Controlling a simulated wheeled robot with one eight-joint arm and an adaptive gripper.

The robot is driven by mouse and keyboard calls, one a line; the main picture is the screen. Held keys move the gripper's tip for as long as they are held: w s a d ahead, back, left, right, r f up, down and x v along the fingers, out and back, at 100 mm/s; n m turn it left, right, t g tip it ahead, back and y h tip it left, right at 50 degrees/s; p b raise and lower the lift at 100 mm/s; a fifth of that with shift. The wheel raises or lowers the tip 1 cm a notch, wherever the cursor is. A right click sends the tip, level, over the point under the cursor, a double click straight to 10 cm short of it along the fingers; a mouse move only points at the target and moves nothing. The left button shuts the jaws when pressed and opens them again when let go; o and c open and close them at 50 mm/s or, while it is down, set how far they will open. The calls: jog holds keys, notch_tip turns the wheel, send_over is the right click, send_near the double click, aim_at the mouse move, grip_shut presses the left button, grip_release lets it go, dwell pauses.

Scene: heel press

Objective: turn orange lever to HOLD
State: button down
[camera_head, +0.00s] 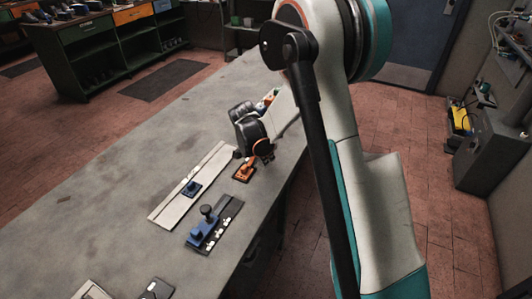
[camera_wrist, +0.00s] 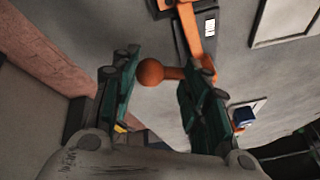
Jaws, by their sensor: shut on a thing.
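The orange lever (camera_head: 244,173) is mounted on a small base on the grey bench top, at the middle of the head view. In the wrist view its orange arm (camera_wrist: 192,28) runs down from the base, and its handle ends in a round orange knob (camera_wrist: 150,72). My gripper (camera_wrist: 163,74) has its dark green fingers on either side of the handle and is shut on it. In the head view my gripper (camera_head: 262,154) is just above the lever and partly covers it. I cannot read any position marks, so HOLD cannot be made out.
A blue clamp-like device (camera_head: 203,227) with a black knob stands on a dark plate nearer the front. The bench top (camera_head: 110,190) is clear farther left.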

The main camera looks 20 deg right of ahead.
jog(key=shift+a+f, duration=0.1)
jog(key=shift+a, duration=0.35)
jog(key=c, duration=0.8)
grip_release()
jog(key=shift+w, duration=0.2)
jog(key=shift+r, duration=0.2)
jog(key=shift+a+r, duration=0.2)
jog(key=shift+r, duration=0.05)
jog(key=v, duration=1.1)
jog(key=shift+s+d, duration=0.25)
jog(key=shift+r, duration=0.1)
